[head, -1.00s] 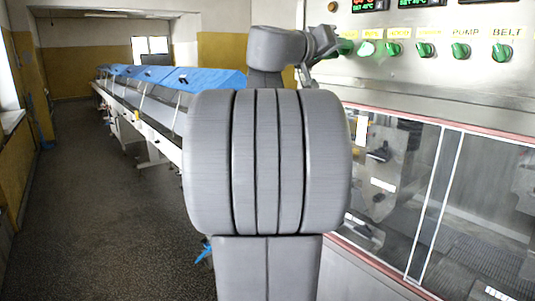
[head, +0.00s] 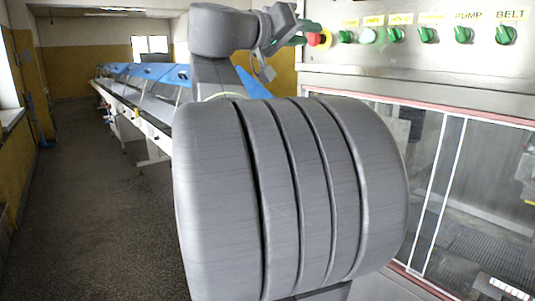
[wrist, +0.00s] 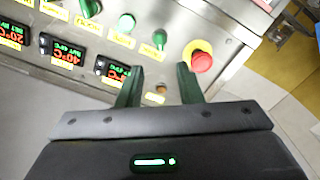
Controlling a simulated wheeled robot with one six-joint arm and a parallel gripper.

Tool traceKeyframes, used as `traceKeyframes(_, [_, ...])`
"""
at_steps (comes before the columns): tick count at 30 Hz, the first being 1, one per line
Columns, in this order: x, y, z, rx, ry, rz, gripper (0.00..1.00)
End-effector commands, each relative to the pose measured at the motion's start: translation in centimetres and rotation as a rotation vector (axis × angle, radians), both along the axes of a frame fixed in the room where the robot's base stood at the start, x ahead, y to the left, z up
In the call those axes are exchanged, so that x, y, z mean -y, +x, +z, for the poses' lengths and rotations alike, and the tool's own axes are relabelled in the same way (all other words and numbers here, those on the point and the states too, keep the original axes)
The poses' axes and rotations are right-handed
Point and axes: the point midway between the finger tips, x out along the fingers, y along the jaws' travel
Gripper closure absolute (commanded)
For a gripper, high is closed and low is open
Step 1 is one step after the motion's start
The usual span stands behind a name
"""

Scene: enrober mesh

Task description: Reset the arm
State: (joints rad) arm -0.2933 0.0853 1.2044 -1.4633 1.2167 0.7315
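My gripper (wrist: 160,84) shows in the wrist view with its two dark green fingers apart and nothing held between them. It points towards the control panel, which appears tilted there. A small orange-brown lamp (wrist: 161,89) on the panel shows in the gap between the fingers. The red stop button (wrist: 201,62) with its yellow collar is just right of the right fingertip. In the head view my gripper (head: 290,42) is at the end of my raised arm, left of the red stop button (head: 318,39). My grey arm links hide the middle of the view.
The panel carries a row of green knobs (head: 428,35), including one labelled BELT, and digital displays (wrist: 112,70). Glazed doors (head: 470,190) stand below it. A long conveyor with blue covers (head: 150,72) runs back on the left. The floor (head: 80,200) at left is clear.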

Motion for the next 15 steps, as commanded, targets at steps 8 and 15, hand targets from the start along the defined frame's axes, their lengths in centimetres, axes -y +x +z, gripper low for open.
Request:
traceKeyframes(8, [-0.9, -0.8, 0.1, -0.001, -0.001, -0.004, 0.67])
traceKeyframes(15, [1.8, 1.3, 0.2, -0.002, -0.001, -0.006, 0.67])
